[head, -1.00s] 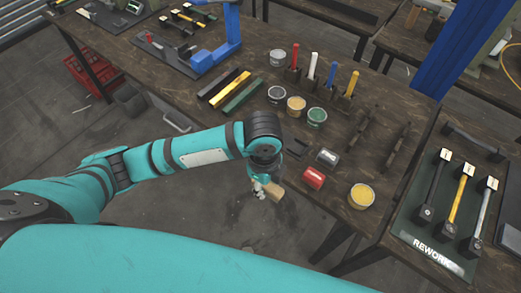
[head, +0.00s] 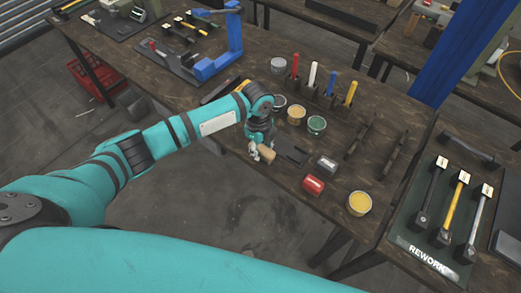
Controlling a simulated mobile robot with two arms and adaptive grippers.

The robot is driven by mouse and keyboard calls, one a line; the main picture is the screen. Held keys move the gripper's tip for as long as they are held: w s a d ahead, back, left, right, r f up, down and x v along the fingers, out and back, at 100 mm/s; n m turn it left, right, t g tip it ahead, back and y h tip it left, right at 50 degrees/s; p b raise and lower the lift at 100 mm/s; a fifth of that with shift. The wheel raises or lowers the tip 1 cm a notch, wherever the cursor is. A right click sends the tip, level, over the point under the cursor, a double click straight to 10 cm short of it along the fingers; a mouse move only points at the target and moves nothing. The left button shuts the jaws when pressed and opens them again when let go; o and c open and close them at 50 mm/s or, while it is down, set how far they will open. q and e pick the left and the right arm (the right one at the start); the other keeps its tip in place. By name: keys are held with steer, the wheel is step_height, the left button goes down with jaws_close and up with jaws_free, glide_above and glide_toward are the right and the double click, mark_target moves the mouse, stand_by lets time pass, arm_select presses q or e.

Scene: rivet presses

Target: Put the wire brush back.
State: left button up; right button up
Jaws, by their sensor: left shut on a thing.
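My left gripper (head: 255,152) is shut on a small tan wooden block-like piece, which looks like the wire brush (head: 267,153). Its bristles cannot be made out. The gripper hangs beside the front edge of the wooden bench (head: 330,203), near a dark flat bracket (head: 291,151) lying on it. My right gripper is not in view.
Cans of yellow (head: 296,115) and green (head: 316,125) stand behind the gripper, with a row of coloured upright handles (head: 331,82). A rework mat (head: 408,247) holds several hammers.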

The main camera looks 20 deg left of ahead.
arm_select(q)
steer(key=shift+f, duration=0.7)
steer(key=shift+f, duration=0.1)
steer(key=shift+s+f, duration=0.1)
steer(key=shift+f, duration=0.25)
steer(key=o, duration=1)
steer(key=shift+f, duration=0.15)
steer(key=r, duration=0.8)
steer(key=r+b, duration=0.1)
steer(key=r, duration=0.4)
steer(key=shift+w+a, duration=0.2)
steer(key=shift+a, duration=0.1)
